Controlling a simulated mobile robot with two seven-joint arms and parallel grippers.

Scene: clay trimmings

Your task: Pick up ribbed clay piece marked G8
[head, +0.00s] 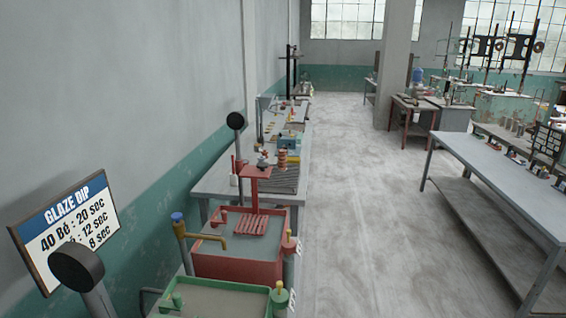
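No piece with a readable G8 mark shows in the head view. A small orange-brown stacked or ribbed object (282,160) stands on the grey bench along the left wall; it is too small to tell what it is or whether it carries a mark. Small pieces (517,128) stand on a table at the far right, too small to identify. Neither of my grippers is in view.
A long grey table (490,160) stands at right. The floor aisle (350,210) between is clear. A pillar (395,75) stands farther back.

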